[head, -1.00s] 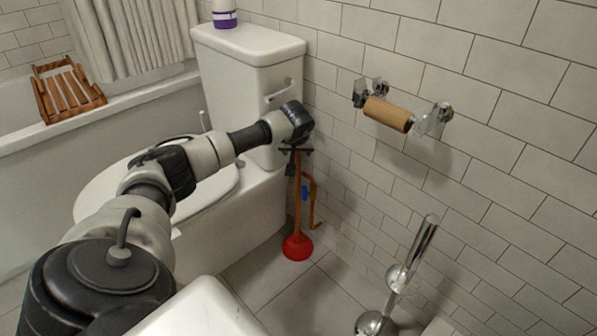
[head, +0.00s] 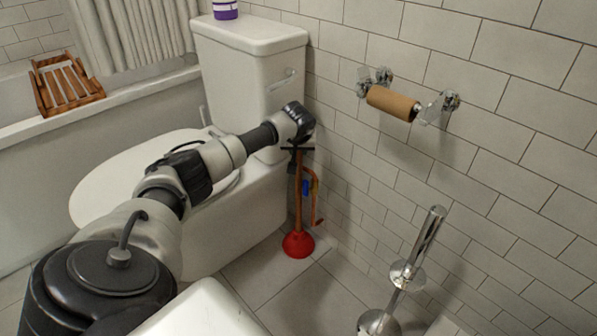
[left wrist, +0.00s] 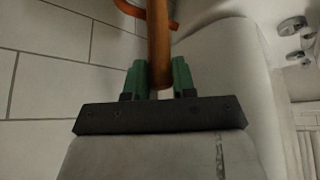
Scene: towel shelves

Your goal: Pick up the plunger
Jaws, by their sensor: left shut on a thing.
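The plunger has a red rubber cup (head: 298,244) and a thin wooden handle. It stands upright by the wall beside the toilet, its cup at the floor. My left gripper (head: 297,150) is at the top of the handle. In the left wrist view the wooden handle (left wrist: 159,45) runs between the two green fingers of the left gripper (left wrist: 159,80), which is shut on it. Whether the cup touches the floor is hard to tell. My right gripper is not in view.
The toilet (head: 250,75) stands left of the plunger, and a copper pipe (head: 314,195) is close behind it. A toilet roll holder (head: 392,102) is on the tiled wall. A metal brush stand (head: 405,272) is at right.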

